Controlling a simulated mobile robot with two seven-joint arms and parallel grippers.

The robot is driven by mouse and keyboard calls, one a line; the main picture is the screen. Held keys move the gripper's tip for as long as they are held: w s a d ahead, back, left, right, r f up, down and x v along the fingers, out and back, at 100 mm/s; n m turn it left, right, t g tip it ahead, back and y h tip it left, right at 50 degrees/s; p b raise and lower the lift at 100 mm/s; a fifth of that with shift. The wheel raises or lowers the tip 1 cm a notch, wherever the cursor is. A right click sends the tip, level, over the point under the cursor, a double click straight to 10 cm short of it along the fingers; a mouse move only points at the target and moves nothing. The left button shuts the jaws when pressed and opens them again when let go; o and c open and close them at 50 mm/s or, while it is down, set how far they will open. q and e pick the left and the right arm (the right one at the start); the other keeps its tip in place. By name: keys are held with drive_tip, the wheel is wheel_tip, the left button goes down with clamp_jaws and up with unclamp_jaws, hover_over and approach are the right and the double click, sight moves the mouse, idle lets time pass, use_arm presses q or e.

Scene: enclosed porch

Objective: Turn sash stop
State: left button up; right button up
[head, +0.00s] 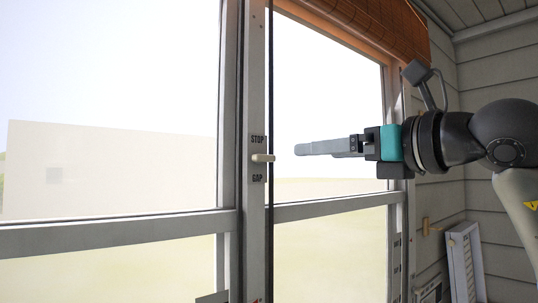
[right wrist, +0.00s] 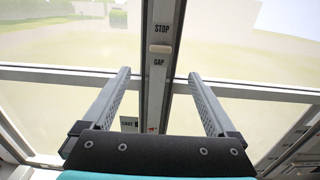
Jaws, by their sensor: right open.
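The sash stop (head: 262,158) is a small pale lever on the grey window post, between the printed words STOP above and GAP below. It lies roughly horizontal. It also shows in the right wrist view (right wrist: 160,49), ahead of the fingers. My right gripper (head: 300,149) comes in from the right in the head view, with its fingertips a short way to the right of the lever and not touching it. In the right wrist view its two fingers (right wrist: 159,74) are wide apart with nothing between them, the post lying beyond. My left gripper is not in view.
Window panes with grey frames (head: 110,233) stand on both sides of the post (head: 256,100). A dark cord (head: 271,80) runs vertically just right of the lever. A rolled orange-brown blind (head: 365,22) hangs at the top. A pale slatted item (head: 464,260) stands at the lower right.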

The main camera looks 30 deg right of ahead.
sight(267, 156)
drive_tip(key=shift+w+a+p, duration=0.2)
drive_tip(key=shift+w+p, duration=1.45)
drive_tip(key=shift+w, duration=0.85)
drive_tip(key=shift+w+a+p, duration=0.2)
drive_tip(key=shift+w+p, duration=1.4)
drive_tip(key=shift+w, duration=0.95)
drive_tip(key=shift+w+a+p, duration=0.2)
drive_tip(key=shift+w+p, duration=1.45)
drive_tip(key=shift+w, duration=0.85)
drive_tip(key=shift+c, duration=0.2)
drive_tip(key=c, duration=1.3)
